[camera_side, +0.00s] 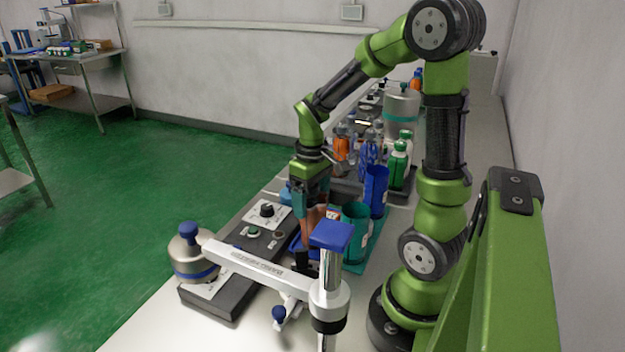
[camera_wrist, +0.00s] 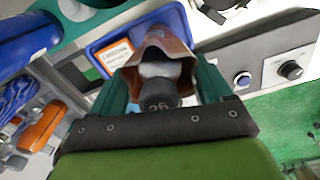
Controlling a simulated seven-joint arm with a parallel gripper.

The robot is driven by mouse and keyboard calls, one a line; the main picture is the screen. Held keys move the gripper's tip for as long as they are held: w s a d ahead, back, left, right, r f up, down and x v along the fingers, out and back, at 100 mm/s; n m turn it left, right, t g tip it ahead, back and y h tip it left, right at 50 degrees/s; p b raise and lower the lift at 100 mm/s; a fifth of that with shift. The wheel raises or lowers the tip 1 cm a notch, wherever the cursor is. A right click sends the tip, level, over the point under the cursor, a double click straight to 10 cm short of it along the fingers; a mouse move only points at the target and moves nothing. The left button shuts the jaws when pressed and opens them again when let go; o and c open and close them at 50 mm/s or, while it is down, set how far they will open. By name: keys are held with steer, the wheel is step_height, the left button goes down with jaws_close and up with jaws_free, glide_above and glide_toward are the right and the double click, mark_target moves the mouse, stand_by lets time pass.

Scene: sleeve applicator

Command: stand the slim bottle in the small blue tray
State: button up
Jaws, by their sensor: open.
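My gripper (camera_side: 311,226) is low over the work table, with teal fingers and brown tips. The wrist view shows the fingers apart, one on either side of a slim bottle (camera_wrist: 158,92) with a dark end marked with a number and a pale band. The small blue tray (camera_wrist: 97,50) lies beyond and around the left of the bottle there; part of it shows behind the fingers in the side view (camera_side: 296,246). The bottle's foot is hidden, so I cannot tell whether it rests in the tray. Finger contact with the bottle is also unclear.
A control box (camera_side: 250,236) stands left of my gripper. A teal cup (camera_side: 355,222) and a blue cup (camera_side: 376,186) are close on the right. A white-armed applicator (camera_side: 255,265) crosses in front. Several bottles (camera_side: 398,165) stand behind.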

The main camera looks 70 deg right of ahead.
step_height(320, 180, up, 12)
steer(key=shift+f, duration=0.1)
steer(key=shift+a+r, duration=0.25)
steer(key=shift+r, duration=0.05)
steer(key=s+a+r+m+t+y, duration=0.1)
steer(key=a+t, duration=0.6)
steer(key=a, duration=0.9)
steer(key=shift+s+y, duration=0.5)
steer(key=shift+s, duration=0.65)
